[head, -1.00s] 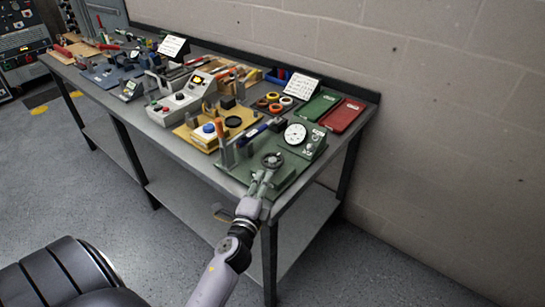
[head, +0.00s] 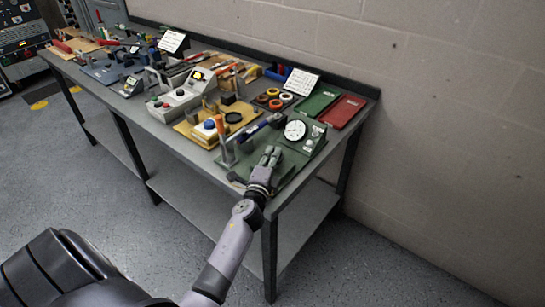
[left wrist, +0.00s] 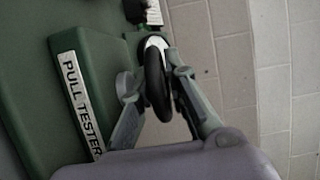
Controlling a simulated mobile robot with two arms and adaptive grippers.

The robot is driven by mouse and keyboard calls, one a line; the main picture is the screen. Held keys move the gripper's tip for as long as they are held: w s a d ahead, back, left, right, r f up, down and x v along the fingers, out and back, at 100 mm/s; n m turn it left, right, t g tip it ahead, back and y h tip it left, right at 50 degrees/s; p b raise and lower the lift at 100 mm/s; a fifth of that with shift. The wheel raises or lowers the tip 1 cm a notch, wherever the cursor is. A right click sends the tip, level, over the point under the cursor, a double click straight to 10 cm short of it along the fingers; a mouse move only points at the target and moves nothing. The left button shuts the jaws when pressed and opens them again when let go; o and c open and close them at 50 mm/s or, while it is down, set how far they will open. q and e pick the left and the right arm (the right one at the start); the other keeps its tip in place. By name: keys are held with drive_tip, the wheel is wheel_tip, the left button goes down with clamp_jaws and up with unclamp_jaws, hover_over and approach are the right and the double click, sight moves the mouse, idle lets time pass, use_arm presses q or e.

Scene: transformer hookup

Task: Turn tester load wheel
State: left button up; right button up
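The pull tester (head: 290,165) is a green block on the near right corner of the bench, with a white round dial (head: 295,130). In the left wrist view its face carries a PULL TESTER label (left wrist: 80,100). The black load wheel (left wrist: 157,82) shows nearly edge-on there. My left gripper (left wrist: 157,78) has one finger on each side of the wheel rim, closed in against it. In the head view my left gripper (head: 271,155) covers the wheel. My right gripper is not in view.
The floor in front of the bench is clear.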

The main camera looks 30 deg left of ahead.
use_arm(q)
clamp_jaws()
